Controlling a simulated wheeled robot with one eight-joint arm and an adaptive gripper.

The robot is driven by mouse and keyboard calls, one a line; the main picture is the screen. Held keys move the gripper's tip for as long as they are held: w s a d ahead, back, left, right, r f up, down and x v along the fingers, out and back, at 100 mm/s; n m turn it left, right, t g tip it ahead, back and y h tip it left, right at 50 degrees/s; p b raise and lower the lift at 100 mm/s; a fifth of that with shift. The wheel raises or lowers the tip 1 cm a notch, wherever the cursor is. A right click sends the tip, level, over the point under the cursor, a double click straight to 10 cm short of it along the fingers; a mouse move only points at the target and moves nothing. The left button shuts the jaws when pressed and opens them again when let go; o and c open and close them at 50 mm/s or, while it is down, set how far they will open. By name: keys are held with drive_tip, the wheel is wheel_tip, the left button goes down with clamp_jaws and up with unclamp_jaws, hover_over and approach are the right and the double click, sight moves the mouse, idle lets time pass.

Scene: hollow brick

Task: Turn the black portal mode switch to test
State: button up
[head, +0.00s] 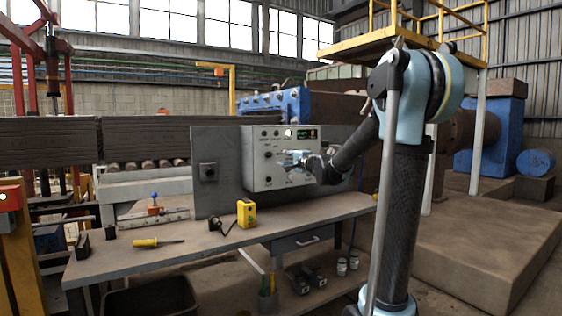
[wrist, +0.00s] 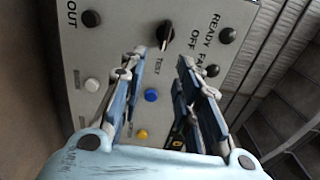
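The pointer's exact setting is hard to read. My gripper (wrist: 163,60) is open and empty, its two fingers either side of and just below the switch, apart from it as far as I can tell. In the head view my gripper (head: 290,157) is in front of the box and hides part of its face.
Blue (wrist: 151,95), yellow (wrist: 141,134) and white (wrist: 92,85) buttons lie near my fingers. A separate black switch (head: 208,171) is on the grey back panel.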

drive_tip(key=shift+v, duration=1.6)
drive_tip(key=shift+f, duration=0.1)
drive_tip(key=s+d+f+n+g+h, duration=0.15)
drive_tip(key=s+f+n+g, duration=0.3)
drive_tip(key=s+f, duration=0.55)
drive_tip(key=s+d+f+n+g+h, duration=0.1)
drive_tip(key=s+d+f+n+g, duration=0.15)
drive_tip(key=s+f+n, duration=0.75)
drive_tip(key=s+d+f+m+g+h, duration=0.1)
drive_tip(key=s+d+f, duration=0.3)
drive_tip(key=s, duration=0.4)
drive_tip(key=s+d+f+m+g+h, duration=0.1)
drive_tip(key=s+d+f+g+h, duration=0.2)
drive_tip(key=s, duration=0.5)
drive_tip(key=s+d+f+m+g+h, duration=0.1)
drive_tip(key=s+d+f+h, duration=0.2)
drive_tip(key=s+d+f, duration=0.3)
drive_tip(key=s+d, duration=0.2)
drive_tip(key=shift+s+d+f+g, duration=0.15)
drive_tip(key=shift+s+f+g, duration=0.1)
drive_tip(key=shift+f+g, duration=0.15)
drive_tip(key=shift+h, duration=0.25)
